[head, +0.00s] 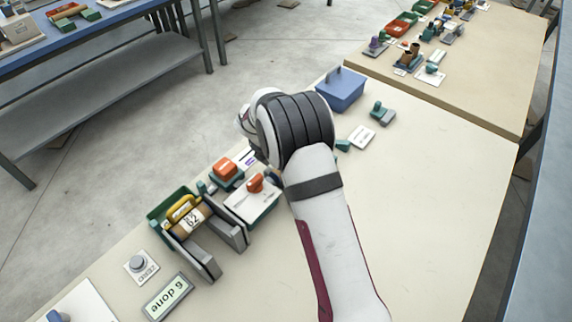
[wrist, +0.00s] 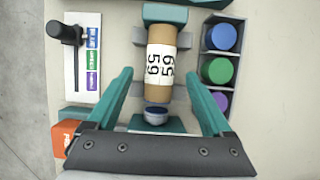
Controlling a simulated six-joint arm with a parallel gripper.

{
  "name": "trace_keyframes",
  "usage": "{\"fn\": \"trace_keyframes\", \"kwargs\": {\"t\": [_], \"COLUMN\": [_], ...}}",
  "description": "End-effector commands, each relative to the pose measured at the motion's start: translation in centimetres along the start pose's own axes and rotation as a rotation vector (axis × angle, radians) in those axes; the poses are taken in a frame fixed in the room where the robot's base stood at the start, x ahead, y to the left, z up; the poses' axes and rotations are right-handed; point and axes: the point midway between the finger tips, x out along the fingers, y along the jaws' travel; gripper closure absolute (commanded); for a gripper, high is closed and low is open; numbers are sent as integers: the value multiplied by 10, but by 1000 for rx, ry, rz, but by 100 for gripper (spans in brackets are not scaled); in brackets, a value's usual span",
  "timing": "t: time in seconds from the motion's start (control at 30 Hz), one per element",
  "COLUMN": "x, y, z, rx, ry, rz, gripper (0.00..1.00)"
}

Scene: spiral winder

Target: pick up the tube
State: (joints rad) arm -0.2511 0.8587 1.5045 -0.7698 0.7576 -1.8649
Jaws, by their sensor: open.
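A brown cardboard tube (wrist: 158,88) with a white label bearing black digits lies in the wrist view. Its far end is at a teal block (wrist: 165,14), and grey supports show at its sides. A teal block with a dark blue round cap (wrist: 155,115) is at its near end. My gripper (wrist: 160,70) is open, its two teal fingers on either side of the tube with visible gaps. In the head view my arm hides the gripper and this tube. Another labelled brown tube (head: 188,220) lies by a green tray (head: 160,222) in the head view.
In the wrist view, a black lever on a white labelled panel (wrist: 76,80) stands left. A grey rack (wrist: 206,45) with blue, green and purple cylinders stands right. An orange block (wrist: 64,136) is at lower left. The head view shows a blue bin (head: 341,92) and clear tabletop at right.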

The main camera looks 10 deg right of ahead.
Motion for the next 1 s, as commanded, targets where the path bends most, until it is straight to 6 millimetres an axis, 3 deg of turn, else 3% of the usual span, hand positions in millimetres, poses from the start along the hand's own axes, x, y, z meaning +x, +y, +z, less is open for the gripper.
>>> {"fn": "trace_keyframes", "kwargs": {"t": [0.13,0.37,0.83,1.0], "x": [25,28,28,28], "y": [0,0,0,0], "z": [1,1,1,1], "rx": [1,1,2,2], "ry": [0,0,0,0], "rz": [0,2,2,2], "gripper": [16,16,96,100]}}
